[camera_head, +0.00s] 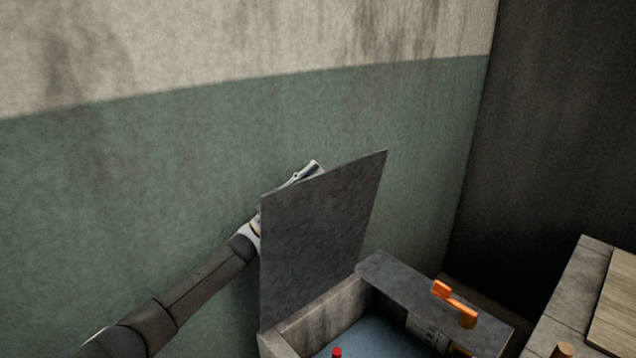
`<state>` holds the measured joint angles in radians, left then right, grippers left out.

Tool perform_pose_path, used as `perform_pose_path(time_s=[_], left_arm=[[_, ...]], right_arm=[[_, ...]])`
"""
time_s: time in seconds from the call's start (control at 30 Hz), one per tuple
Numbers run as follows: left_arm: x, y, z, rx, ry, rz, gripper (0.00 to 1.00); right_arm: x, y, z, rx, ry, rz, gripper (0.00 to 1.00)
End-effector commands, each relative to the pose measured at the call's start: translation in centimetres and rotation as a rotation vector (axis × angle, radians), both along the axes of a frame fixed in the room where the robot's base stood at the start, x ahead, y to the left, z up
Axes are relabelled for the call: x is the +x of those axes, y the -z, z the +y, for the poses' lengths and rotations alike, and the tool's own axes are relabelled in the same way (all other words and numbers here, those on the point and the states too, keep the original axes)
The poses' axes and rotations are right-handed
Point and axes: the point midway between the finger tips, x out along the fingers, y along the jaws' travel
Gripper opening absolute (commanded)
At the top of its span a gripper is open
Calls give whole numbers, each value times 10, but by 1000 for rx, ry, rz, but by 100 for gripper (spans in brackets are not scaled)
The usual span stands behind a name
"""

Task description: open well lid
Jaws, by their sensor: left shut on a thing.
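The well lid (318,240) is a flat dark grey panel standing steeply raised at the left side of the open well (318,320). The well has grey stone-like walls and a bluish interior, partly cut off by the bottom edge of the view. My left gripper (304,172) is behind the lid, near its upper edge, and is shut on it. Most of the gripper and the contact itself are hidden by the lid. My right gripper is not in view.
A grey ledge (395,278) on the well's right side carries an orange lever (455,300). A red knob (337,352) shows at the bottom edge. A counter with a wooden board (618,305) stands at right. A green and cream wall (200,150) rises close behind the lid.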

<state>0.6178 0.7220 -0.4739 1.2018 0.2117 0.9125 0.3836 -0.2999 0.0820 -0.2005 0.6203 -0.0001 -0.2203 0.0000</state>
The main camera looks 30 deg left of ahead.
Motion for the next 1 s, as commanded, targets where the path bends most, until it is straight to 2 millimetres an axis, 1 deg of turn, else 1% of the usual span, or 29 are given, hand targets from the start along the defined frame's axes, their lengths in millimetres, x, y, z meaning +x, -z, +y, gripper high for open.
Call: perform_pose_path(time_s=[0.2, 0.23, 0.37, 0.4, 0.67, 0.77, 0.87, 1.0], left_arm=[[1, 3, 0, 4, -3, 5, 0], [1, 3, 0, 4, -3, 6, 13], [1, 2, 0, 3, -2, 5, 30], [1, 2, 0, 3, -2, 5, 32], [0, 1, -1, 3, 0, 2, 32], [-2, 4, 1, 3, 0, 2, 32], [-8, 12, 7, 4, -2, 5, 32], [-23, 31, 21, 5, -3, 7, 32]], right_arm=[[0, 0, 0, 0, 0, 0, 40], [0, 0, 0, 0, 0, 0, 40], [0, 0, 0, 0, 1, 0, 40], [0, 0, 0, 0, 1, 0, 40], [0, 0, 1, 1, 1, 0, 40], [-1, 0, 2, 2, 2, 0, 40], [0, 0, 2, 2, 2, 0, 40], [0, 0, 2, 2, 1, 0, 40]])
